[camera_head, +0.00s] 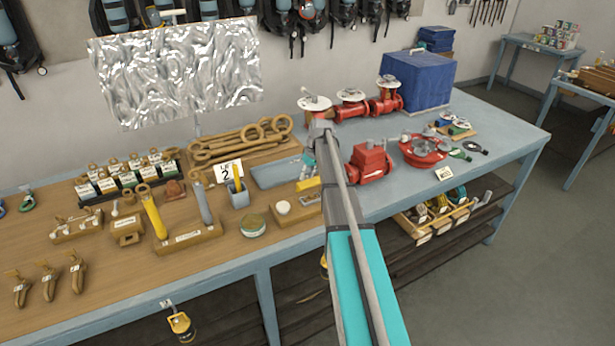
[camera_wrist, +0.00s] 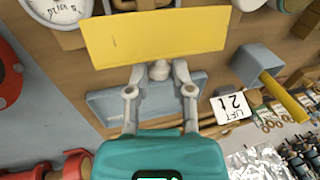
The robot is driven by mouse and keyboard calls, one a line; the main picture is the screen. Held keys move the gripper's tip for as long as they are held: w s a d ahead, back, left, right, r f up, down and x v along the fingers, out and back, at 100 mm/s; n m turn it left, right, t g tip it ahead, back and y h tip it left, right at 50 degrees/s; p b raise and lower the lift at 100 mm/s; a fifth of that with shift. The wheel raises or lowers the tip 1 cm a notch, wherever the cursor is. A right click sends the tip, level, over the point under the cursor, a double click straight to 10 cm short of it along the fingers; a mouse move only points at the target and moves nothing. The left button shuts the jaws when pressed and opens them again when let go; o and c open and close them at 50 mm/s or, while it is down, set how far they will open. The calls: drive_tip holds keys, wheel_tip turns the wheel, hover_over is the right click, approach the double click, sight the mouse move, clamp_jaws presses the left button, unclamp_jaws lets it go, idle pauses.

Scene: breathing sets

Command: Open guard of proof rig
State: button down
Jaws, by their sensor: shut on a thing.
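The proof rig is partly in view on the wooden bench top, with a round white dial (camera_wrist: 54,8) marked in kN at the upper left of the wrist view. Its guard is a flat yellow panel (camera_wrist: 150,38), and a little of the guard shows in the head view (camera_head: 308,184) beside my arm. A pale round knob (camera_wrist: 159,70) sits at the panel's edge. My gripper (camera_wrist: 159,77) has its two grey fingers shut on the knob, one on each side. The panel hides much of the rig, and my arm covers part of it in the head view.
A blue-grey plate (camera_wrist: 190,98) lies below the fingers. A grey holder (camera_head: 239,194) and a "2 t" sign (camera_head: 227,171) stand to the left. Red valves (camera_head: 370,163) stand to the right of my arm. Tools crowd the bench's left side.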

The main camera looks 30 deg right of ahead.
drive_tip(key=shift+w+f+g+b, duration=0.15)
drive_tip(key=shift+w+g, duration=0.2)
drive_tip(key=shift+g, duration=0.35)
drive_tip(key=shift+w+f+g+b, duration=0.15)
drive_tip(key=shift+w+g, duration=0.15)
drive_tip(key=shift+g, duration=0.4)
drive_tip(key=shift+r, duration=0.1)
drive_tip(key=shift+c, duration=2.4)
unclamp_jaws()
drive_tip(key=shift+r, duration=0.1)
